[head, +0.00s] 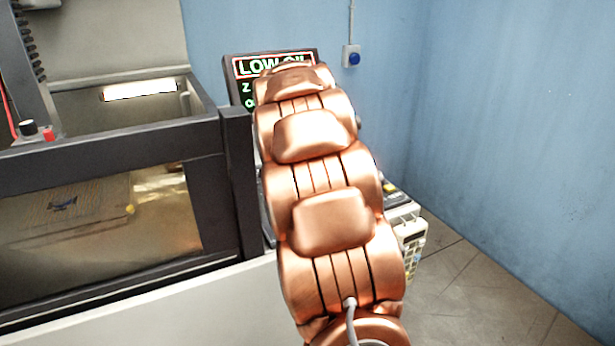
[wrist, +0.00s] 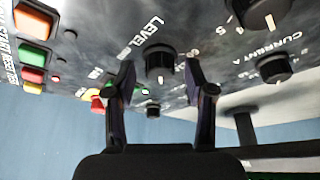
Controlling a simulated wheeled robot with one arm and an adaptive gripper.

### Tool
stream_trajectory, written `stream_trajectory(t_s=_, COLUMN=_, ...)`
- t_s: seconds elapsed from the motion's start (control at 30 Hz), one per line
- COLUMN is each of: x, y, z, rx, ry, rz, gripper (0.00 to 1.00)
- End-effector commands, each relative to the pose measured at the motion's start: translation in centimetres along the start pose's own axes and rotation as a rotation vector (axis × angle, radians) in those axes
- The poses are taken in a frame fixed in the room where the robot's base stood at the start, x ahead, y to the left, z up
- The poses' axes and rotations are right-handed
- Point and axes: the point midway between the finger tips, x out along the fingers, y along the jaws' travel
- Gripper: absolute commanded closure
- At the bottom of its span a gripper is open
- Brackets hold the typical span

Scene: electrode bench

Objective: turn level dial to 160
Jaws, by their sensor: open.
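The level dial (wrist: 160,60) is a black round knob with a pale pointer mark, on the dark panel beside the "LEVEL" lettering in the wrist view. My gripper (wrist: 160,74) is open, with one finger on each side of the dial. I cannot tell whether either finger touches it. The scale numbers around the dial are too small and blurred to read, so its setting is unclear. In the head view my copper arm hides the dial and my gripper.
In the wrist view, a current dial (wrist: 274,68) is to the right, and coloured push buttons (wrist: 32,55) line the left. A red-and-yellow knob (wrist: 98,102) is near the left finger. In the head view, a "LOW OIL" screen (head: 243,88) stands behind my arm, right of a tank (head: 100,215).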

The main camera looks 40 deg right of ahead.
Motion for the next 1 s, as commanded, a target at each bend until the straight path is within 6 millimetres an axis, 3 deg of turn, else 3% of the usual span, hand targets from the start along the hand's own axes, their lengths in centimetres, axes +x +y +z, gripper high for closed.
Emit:
stream_trajectory(t_s=0.27, x=-0.7, y=-0.1, z=0.0, rx=-0.001, ry=0.001, rz=-0.001, gripper=0.46)
stream_trajectory(t_s=0.8, x=-9.9, y=-0.1, z=-0.1, rx=0.0, ry=0.005, rz=-0.003, gripper=0.46)
stream_trajectory(t_s=1.0, x=-11.6, y=0.0, z=0.0, rx=0.0, ry=0.0, rz=0.0, gripper=0.46)
